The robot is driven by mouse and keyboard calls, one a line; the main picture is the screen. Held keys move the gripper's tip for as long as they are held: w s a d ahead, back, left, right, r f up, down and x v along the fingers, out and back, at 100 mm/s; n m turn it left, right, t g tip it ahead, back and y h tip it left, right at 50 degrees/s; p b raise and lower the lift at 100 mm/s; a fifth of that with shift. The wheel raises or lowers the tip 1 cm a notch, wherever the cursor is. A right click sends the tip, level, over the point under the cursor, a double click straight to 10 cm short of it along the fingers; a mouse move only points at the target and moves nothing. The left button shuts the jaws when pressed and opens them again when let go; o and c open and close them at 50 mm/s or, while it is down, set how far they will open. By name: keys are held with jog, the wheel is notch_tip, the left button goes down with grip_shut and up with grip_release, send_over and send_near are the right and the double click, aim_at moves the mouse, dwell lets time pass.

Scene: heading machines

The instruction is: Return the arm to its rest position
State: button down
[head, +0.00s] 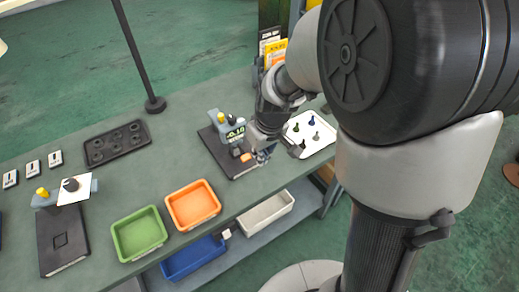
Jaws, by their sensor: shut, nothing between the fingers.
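My arm reaches down over the right part of the bench in the head view. My gripper (276,153) is small and dark here, its fingers shut with nothing between them. An orange block (246,157) shows just left of the fingers. Whether the fingers touch the device cannot be told. The tray holds several small dark and coloured pieces.
An orange bin (172,208) and a green bin (119,247) stand at the bench's front edge. A blue bin (193,262) and a pale bin (263,214) sit lower. A second device (41,246), a dark tray (96,159) and a lamp post (137,52) stand left and behind.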

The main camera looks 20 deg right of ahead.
jog(key=s+r+m+t, duration=0.1)
jog(key=s+r, duration=0.6)
jog(key=s, duration=0.3)
jog(key=s+r+m+t, duration=0.1)
jog(key=s+r+m, duration=0.1)
jog(key=s+r, duration=0.5)
jog(key=s+d, duration=0.1)
jog(key=s, duration=0.3)
jog(key=shift+s+r+m+h, duration=0.15)
jog(key=shift+r+m+h, duration=0.15)
jog(key=shift+h, duration=0.1)
